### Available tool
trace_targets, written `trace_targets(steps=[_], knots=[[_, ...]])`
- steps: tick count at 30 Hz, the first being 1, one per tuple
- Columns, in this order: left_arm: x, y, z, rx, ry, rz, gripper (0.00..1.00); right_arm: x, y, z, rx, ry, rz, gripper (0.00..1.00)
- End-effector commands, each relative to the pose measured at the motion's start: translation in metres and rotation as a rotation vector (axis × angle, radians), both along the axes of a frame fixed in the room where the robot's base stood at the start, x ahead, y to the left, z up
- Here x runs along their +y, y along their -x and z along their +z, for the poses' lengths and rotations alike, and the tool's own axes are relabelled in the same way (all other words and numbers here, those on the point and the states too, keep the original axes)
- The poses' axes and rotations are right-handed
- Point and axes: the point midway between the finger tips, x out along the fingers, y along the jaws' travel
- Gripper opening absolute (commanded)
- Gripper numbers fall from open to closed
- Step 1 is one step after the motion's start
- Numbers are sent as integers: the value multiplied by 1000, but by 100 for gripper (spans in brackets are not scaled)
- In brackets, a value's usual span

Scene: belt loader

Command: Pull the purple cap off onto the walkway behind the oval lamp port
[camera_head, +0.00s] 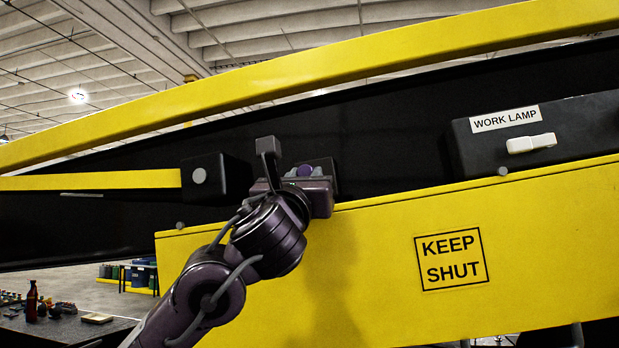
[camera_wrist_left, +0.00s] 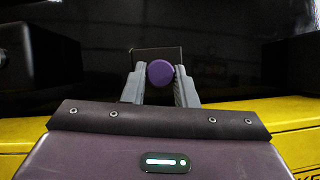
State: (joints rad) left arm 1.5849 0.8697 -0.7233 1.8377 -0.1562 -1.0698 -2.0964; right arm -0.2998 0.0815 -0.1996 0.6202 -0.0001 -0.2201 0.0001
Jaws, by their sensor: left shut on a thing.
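The purple cap (camera_wrist_left: 160,73) is round and sits between the two grey fingers of my left gripper (camera_wrist_left: 160,90), which is shut on it. In the head view the purple cap (camera_head: 304,170) shows just beyond the left gripper (camera_head: 303,172), in front of a small dark box (camera_head: 326,168) on the black side of the loader. I cannot tell whether the cap is still seated on the port. The port's oval outline is hidden behind the cap and gripper. My right gripper is not in view.
A dark box labelled WORK LAMP (camera_head: 545,130) with a white switch (camera_head: 531,143) is at right. A black block (camera_head: 213,178) with a yellow bar is close left of the gripper. A yellow panel marked KEEP SHUT (camera_head: 450,259) lies below, and a yellow rail (camera_head: 330,65) above.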

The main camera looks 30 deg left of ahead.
Motion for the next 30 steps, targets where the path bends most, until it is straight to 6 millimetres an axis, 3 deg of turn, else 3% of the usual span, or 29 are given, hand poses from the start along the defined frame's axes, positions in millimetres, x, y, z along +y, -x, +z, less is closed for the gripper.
trace_targets(steps=[13,30], knots=[[-6,20,0,0,-2,0,0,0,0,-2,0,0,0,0],[-6,22,0,-1,-2,0,0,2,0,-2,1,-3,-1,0]])
